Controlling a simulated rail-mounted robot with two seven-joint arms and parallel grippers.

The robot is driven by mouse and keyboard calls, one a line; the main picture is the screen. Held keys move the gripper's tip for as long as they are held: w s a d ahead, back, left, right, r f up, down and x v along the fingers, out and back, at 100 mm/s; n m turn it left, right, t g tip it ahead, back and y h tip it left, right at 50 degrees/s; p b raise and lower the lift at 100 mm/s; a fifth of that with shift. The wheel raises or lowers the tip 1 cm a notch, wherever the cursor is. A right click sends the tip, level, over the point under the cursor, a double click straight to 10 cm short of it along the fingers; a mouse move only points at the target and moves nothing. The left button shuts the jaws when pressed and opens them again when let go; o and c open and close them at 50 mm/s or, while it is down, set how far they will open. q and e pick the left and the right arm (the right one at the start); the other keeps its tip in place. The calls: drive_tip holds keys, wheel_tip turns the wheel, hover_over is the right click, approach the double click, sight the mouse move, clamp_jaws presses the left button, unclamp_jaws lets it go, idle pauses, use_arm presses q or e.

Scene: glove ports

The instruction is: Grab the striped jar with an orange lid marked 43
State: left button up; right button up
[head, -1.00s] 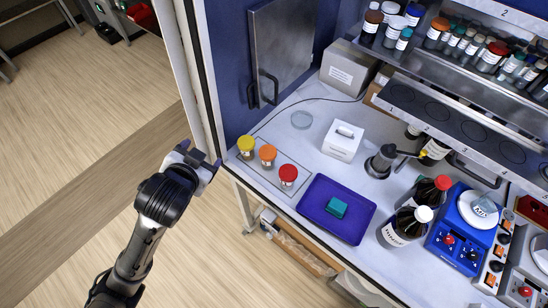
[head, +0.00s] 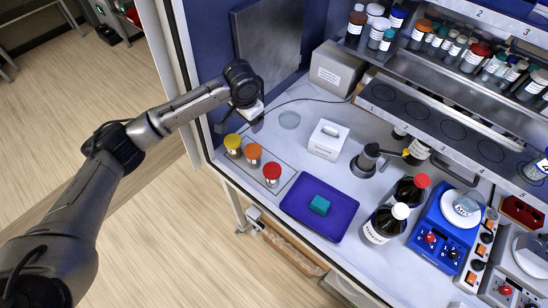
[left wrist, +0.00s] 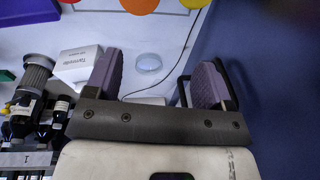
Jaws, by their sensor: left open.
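A jar with an orange lid (head: 254,151) stands in the middle of a short row near the hood's front left edge. A yellow-lidded jar (head: 233,142) is on its left and a red-lidded jar (head: 272,171) on its right. Stripes and the number 43 are too small to make out. My left gripper (head: 239,126) is open and empty, just behind the yellow-lidded jar in the head view. In the left wrist view its two purple-padded fingers (left wrist: 157,75) are apart with nothing between them; coloured lids show cut off at the top edge. My right gripper is not in view.
A purple tray (head: 296,217) with a teal block lies right of the jars. A white box (head: 327,139), a clear dish (head: 289,120) and a cable lie behind. A blue wall and metal door (head: 270,45) stand close to my left arm.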

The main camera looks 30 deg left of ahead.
use_arm(q)
drive_tip(key=d+n, duration=0.1)
drive_tip(key=n+g+h, duration=0.1)
drive_tip(key=n, duration=0.1)
hover_over(253, 150)
drive_tip(key=f, duration=0.7)
drive_tip(key=shift+s+a+f, duration=0.1)
drive_tip(key=shift+a+f, duration=0.1)
drive_tip(key=shift+f, duration=0.15)
drive_tip(key=shift+d+f+p, duration=0.2)
drive_tip(key=shift+f+p, duration=0.15)
drive_tip(key=shift+f, duration=2.95)
drive_tip(key=shift+c, duration=0.4)
drive_tip(key=c, duration=0.6)
